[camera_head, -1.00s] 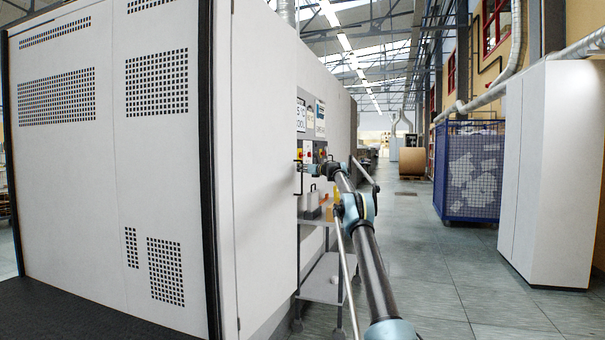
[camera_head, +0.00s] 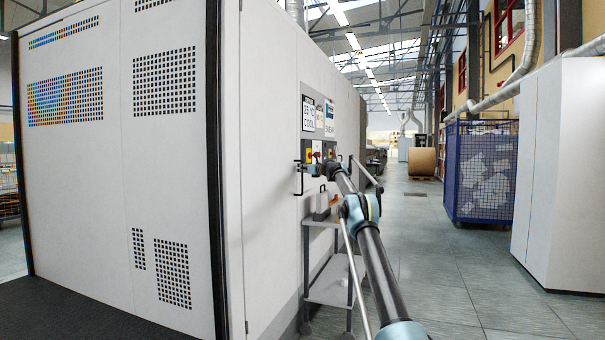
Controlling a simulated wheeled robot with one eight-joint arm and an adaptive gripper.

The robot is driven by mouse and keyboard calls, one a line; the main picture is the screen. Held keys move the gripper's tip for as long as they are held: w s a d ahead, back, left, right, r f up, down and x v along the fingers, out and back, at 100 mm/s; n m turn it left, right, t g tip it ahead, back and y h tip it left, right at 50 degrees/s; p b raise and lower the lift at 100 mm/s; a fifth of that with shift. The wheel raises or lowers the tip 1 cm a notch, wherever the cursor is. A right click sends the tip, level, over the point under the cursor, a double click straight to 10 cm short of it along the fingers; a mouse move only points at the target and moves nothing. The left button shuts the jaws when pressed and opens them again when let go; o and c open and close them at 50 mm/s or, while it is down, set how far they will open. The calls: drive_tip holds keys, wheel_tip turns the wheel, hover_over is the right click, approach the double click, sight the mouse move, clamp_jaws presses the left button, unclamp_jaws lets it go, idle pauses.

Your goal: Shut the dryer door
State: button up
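The dryer (camera_head: 115,170) is a large white cabinet with perforated panels, filling the left of the head view. Its long side runs away from me, with a plain white door panel (camera_head: 272,150) on the near part. The panel looks almost in line with the wall beyond; I cannot tell whether a gap remains. A dark bar handle (camera_head: 298,178) is at the panel's far edge. My gripper (camera_head: 314,170) is at the end of my outstretched arm, just right of the handle. It is too small to tell whether it touches the handle or is open.
A grey trolley (camera_head: 330,285) with items on top stands below my arm, against the machine. Control buttons and signs (camera_head: 309,115) are on the wall beyond. A blue mesh cage (camera_head: 480,175) and a white cabinet (camera_head: 565,175) stand at right. The aisle floor between is clear.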

drive_tip(key=shift+o, duration=0.8)
drive_tip(key=shift+a, duration=0.15)
drive_tip(key=v, duration=1.2)
drive_tip(key=shift+w, duration=0.1)
